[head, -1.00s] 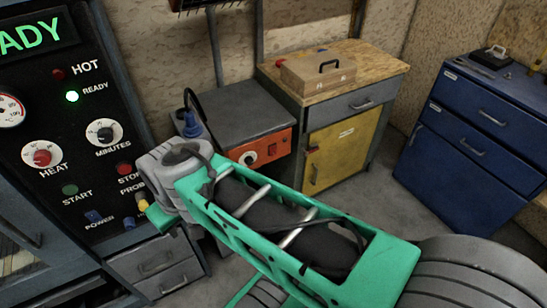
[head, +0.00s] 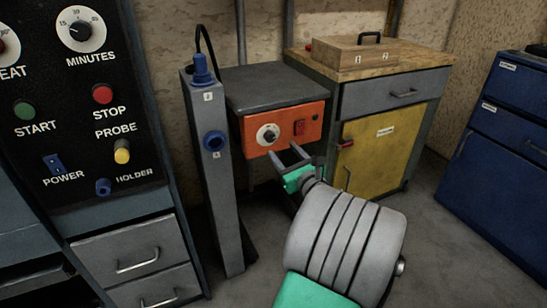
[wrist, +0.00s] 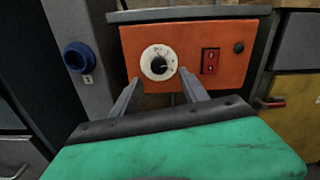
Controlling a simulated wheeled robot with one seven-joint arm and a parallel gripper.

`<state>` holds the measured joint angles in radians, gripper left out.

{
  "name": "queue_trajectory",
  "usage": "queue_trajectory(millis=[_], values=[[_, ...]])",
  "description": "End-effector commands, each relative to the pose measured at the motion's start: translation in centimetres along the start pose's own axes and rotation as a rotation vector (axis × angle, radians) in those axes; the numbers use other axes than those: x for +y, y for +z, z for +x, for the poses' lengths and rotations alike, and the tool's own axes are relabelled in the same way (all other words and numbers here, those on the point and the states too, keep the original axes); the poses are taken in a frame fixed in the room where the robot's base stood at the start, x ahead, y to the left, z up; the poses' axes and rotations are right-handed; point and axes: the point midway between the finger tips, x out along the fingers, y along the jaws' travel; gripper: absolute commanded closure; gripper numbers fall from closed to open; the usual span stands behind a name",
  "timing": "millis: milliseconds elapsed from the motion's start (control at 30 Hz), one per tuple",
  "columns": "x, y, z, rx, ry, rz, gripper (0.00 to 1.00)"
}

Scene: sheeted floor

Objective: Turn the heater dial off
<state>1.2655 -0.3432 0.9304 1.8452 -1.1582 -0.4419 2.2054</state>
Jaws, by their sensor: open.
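A white dial with a dark knob (head: 267,134) sits on the orange front panel (head: 313,113) of a grey-topped unit. In the wrist view the dial (wrist: 159,62) lies between and just beyond my fingertips. My gripper (head: 286,152) is open and empty in front of the panel, slightly below and right of the dial in the head view. Its two grey fingers (wrist: 160,82) point at the panel, and no contact with the dial is visible. The dial's markings are too small to read. A second dial, labelled HEAT (head: 7,46), is cut off at the left edge.
A red switch (head: 299,127) is right of the dial. A grey post (head: 211,185) with blue fittings stands left of the panel. A black control panel (head: 80,120), a yellow-door cabinet (head: 378,150) and blue drawers (head: 497,150) flank it. Floor is clear at right.

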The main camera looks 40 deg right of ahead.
Motion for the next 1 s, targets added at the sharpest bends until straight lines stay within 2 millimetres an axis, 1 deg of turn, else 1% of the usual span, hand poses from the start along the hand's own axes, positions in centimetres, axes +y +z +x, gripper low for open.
queue_trajectory(millis=[300, 400, 500, 700, 1000], values=[[0.3, 0.0, 5.8, 0.001, 0.008, -0.006, 0.48], [0.3, 0.1, 6.9, 0.001, 0.006, -0.006, 0.48], [0.2, 0.2, 7.3, 0.002, 0.004, -0.006, 0.48], [0.2, 0.3, 7.3, 0.003, 0.004, -0.006, 0.49], [0.2, 0.2, 7.3, 0.003, 0.004, -0.007, 0.73]])
